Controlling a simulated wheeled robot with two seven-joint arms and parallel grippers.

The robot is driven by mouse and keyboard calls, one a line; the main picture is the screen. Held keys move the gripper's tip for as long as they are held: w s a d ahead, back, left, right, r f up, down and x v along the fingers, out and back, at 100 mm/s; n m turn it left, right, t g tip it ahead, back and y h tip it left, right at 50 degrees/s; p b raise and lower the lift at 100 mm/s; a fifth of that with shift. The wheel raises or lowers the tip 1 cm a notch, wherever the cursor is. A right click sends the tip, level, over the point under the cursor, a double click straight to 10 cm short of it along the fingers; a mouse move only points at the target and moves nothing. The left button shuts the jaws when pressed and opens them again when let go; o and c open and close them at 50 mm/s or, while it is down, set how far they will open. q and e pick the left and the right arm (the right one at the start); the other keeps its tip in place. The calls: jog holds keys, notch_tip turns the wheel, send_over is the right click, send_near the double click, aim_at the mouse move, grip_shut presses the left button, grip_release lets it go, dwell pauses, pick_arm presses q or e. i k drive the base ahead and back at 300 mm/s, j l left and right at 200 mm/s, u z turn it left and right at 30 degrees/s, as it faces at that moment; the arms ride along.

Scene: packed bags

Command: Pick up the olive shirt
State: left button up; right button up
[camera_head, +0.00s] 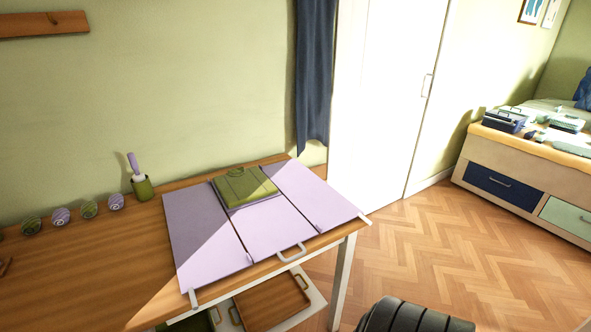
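The olive shirt (246,186) is folded into a flat square. It lies on the far middle part of a lilac folding board (281,232) on the wooden table. The board's panels lie flat, with a handle at the front edge of the middle panel. Neither of my grippers shows in the head view. A black ribbed part at the bottom edge seems to be my own, but no fingers are visible there.
The wooden table (90,272) has bare room left of the board. Several small striped balls and a green cup (143,188) stand along its back. Below is a wooden-topped item (270,303). A bed with drawers (528,185) stands far right; the floor between is clear.

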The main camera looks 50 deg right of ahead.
aim_at(241, 186)
jog(key=z, duration=1.3)
jog(key=i+l+u, duration=0.15)
jog(key=l+u, duration=0.2)
jog(key=i+l+u, duration=0.1)
jog(key=l+u, duration=0.6)
jog(key=i+j, duration=0.05)
jog(key=j, duration=0.05)
